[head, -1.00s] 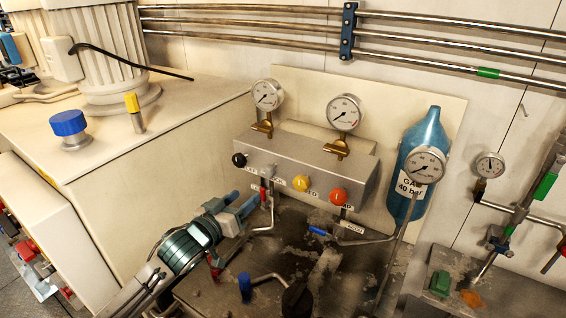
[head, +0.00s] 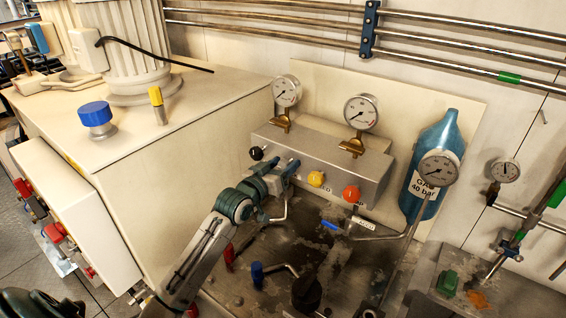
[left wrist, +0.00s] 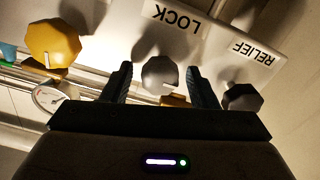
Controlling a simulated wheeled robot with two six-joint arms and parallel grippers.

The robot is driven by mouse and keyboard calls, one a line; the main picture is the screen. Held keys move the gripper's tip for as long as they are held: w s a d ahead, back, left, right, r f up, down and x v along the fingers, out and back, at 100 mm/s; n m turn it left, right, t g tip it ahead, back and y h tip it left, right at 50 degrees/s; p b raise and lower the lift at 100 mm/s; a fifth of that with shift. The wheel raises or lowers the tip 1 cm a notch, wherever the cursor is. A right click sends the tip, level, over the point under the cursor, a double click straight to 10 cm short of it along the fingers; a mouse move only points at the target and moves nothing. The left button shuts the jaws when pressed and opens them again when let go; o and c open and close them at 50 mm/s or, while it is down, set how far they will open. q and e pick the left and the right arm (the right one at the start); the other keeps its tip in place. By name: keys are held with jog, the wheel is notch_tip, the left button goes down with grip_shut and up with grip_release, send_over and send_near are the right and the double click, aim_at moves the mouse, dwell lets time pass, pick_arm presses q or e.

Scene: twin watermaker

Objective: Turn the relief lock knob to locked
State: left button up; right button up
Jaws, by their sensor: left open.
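The grey lock knob (left wrist: 160,74) sits beneath the LOCK label (left wrist: 172,18) in the left wrist view, where the lettering appears upside down. My left gripper (head: 283,167) is open at the left part of the metal valve block (head: 330,163). In the left wrist view, the two fingers of my left gripper (left wrist: 160,78) stand on either side of the grey knob. The black relief knob (head: 256,153) is just left of the gripper. In the head view the gripper hides the grey knob.
A yellow knob (head: 316,179) and a red-orange knob (head: 351,193) are to the right on the block. Two gauges (head: 361,111) stand above it. A blue gas bottle (head: 430,165) is at right. A blue-handled valve (head: 257,274) is below.

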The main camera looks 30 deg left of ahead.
pick_arm(q)
jog(key=shift+w, duration=0.1)
jog(key=shift+c, duration=1.2)
jog(key=c, duration=0.7)
jog(key=shift+m+b, duration=0.4)
jog(key=shift+b, duration=0.05)
jog(key=m+b, duration=0.2)
jog(key=m, duration=0.1)
jog(key=shift+d+f, duration=0.1)
jog(key=shift+f, duration=0.05)
jog(key=m+b, duration=0.3)
jog(key=m, duration=0.1)
jog(key=shift+m, duration=0.3)
jog(key=m+b, duration=0.2)
jog(key=m, duration=0.3)
jog(key=shift+d, duration=0.15)
jog(key=m+b, duration=0.1)
jog(key=m, duration=0.3)
jog(key=shift+b, duration=0.4)
pick_arm(e)
notch_tip(320, 180, down, 10)
jog(key=s, duration=0.1)
jog(key=shift+s, duration=0.4)
pick_arm(q)
jog(key=shift+m, duration=0.4)
pick_arm(e)
jog(key=shift+d, duration=0.15)
